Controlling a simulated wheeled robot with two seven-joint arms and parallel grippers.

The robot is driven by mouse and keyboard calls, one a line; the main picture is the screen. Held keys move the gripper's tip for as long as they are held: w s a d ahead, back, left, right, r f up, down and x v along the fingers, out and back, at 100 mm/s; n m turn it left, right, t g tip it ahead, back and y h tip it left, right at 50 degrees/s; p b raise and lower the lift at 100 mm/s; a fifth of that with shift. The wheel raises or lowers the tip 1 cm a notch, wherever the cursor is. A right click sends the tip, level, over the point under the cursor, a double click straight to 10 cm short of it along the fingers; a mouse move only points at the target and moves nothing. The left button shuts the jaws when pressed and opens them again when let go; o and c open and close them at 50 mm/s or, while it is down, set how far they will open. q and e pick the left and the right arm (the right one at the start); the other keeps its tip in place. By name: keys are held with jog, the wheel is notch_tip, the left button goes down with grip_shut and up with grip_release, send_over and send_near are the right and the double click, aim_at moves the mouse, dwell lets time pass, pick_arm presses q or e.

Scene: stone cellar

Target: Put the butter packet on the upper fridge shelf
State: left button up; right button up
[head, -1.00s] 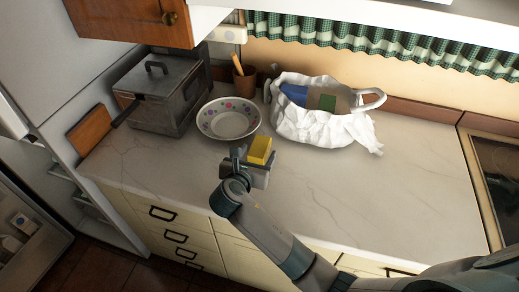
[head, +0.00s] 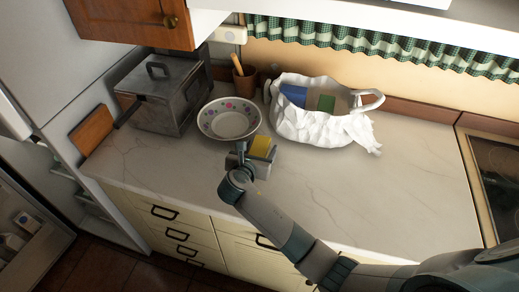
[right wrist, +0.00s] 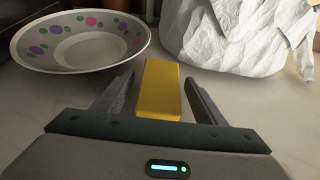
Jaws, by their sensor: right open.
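The butter packet (head: 261,146) is a yellow block on the pale marble counter, just in front of the flowered bowl. In the right wrist view the packet (right wrist: 160,91) stands between the two fingers, with a gap on each side. My right gripper (head: 256,153) is open around it; in the wrist view the open fingers (right wrist: 160,98) flank it. The fridge (head: 28,215) is at the lower left with its door open; part of its shelves (head: 88,200) shows. The upper shelf cannot be clearly told. My left gripper is not in view.
The bowl (head: 229,119) stands right behind the packet. A crumpled white bag (head: 320,128) with items is at the back right, a metal box (head: 160,105) at the back left, and a brown pot (head: 245,82) behind. The counter's right part (head: 400,190) is clear.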

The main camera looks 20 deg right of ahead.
aim_at(259, 146)
dwell(0.3)
jog(key=c, duration=1.3)
jog(key=shift+r, duration=0.15)
jog(key=shift+r, duration=0.5)
notch_tip(259, 146, up, 2)
jog(key=shift+r+b, duration=0.25)
jog(key=shift+b, duration=0.35)
jog(key=s+d+r+b, duration=0.1)
jog(key=s+d+r, duration=0.5)
jog(key=s, duration=0.3)
jog(key=shift+s+d+r+b, duration=0.2)
jog(key=shift+s+r+b, duration=0.15)
jog(key=shift+r, duration=0.3)
